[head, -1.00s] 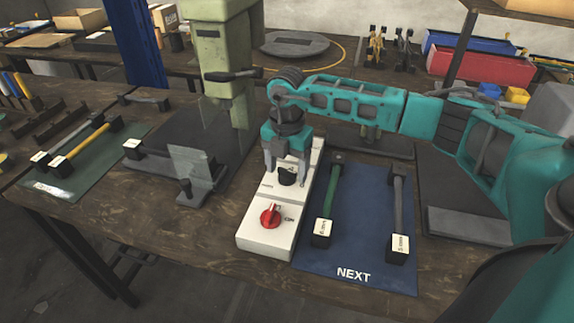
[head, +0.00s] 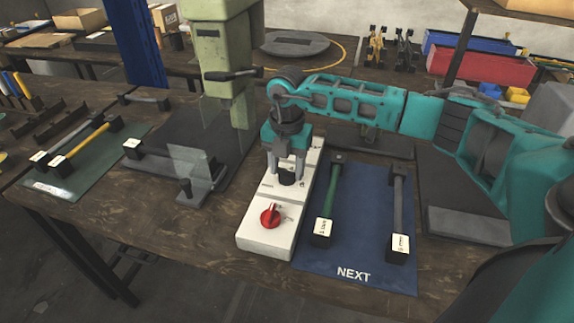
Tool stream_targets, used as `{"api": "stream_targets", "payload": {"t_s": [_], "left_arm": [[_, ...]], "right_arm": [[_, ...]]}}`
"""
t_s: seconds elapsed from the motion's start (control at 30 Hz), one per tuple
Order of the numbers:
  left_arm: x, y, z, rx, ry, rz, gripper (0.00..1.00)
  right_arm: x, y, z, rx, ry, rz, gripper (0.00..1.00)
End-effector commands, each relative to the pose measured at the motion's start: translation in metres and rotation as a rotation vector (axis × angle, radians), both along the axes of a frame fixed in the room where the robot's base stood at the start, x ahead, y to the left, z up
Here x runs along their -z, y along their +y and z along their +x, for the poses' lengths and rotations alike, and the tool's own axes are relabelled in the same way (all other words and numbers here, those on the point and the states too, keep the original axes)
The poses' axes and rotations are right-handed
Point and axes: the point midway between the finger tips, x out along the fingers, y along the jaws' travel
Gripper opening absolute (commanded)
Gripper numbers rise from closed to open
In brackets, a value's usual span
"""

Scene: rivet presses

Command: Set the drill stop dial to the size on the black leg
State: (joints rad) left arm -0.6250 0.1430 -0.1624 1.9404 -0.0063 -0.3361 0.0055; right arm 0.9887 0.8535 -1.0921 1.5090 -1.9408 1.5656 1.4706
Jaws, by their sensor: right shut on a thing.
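My right gripper (head: 286,173) reaches down onto the white control box (head: 258,239) and is shut on the black dial (head: 287,179) at its middle. The fingers and wrist hide part of the dial and its scale, so its setting cannot be read. A red knob (head: 269,216) sits nearer the front of the box. A dark leg with a white label (head: 132,144) lies at the green press (head: 226,60); its label is too small to read. My left gripper is not in view.
A blue mat (head: 357,258) marked NEXT lies right of the box with a green leg (head: 330,194) and a grey leg (head: 398,195). A green mat (head: 97,170) at left holds a yellow leg (head: 85,142). A clear guard (head: 190,165) stands before the press.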

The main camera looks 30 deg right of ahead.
Motion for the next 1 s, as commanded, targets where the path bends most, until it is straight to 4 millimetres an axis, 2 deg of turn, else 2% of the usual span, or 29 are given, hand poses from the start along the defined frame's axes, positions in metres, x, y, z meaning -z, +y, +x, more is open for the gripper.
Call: {"api": "stream_targets", "payload": {"t_s": [1.0], "left_arm": [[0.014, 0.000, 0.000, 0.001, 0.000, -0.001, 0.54]], "right_arm": [[0.000, 0.000, 0.000, -0.944, -0.002, -0.001, 0.21]]}}
